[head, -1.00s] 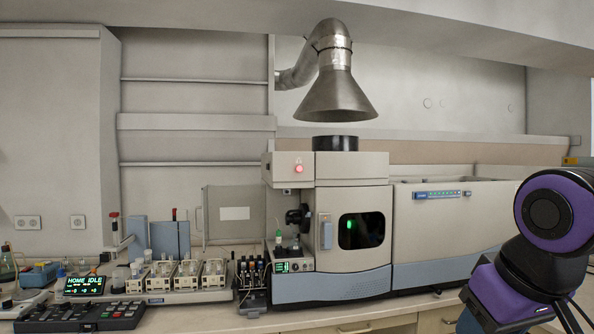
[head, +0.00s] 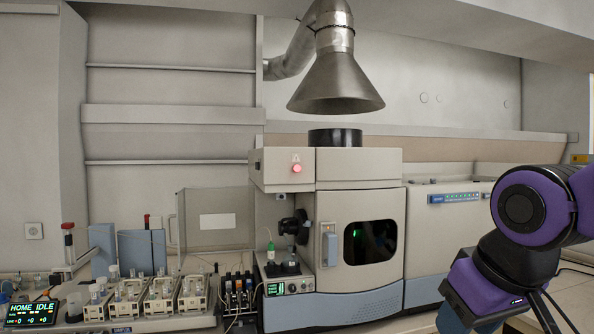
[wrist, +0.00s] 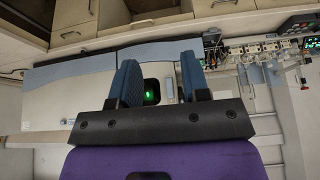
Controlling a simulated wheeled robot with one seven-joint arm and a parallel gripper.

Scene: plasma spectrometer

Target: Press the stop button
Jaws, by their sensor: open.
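A round, red lit button (head: 297,168) sits on the upper left front panel of the beige spectrometer (head: 358,170) in the head view. I cannot read a label on it. My gripper (wrist: 160,82) shows in the wrist view with its two blue fingers apart and nothing between them. That view is upside down, and the spectrometer's dark window with a green glow (wrist: 151,93) shows beyond the gap. In the head view my purple arm is at the right, well apart from the button, and the gripper is not visible there.
A metal exhaust hood (head: 336,80) hangs above the spectrometer's black chimney (head: 335,137). An open compartment door (head: 210,220) stands at its left. Sample racks (head: 160,296) and a display reading HOME IDLE (head: 33,310) are at the lower left.

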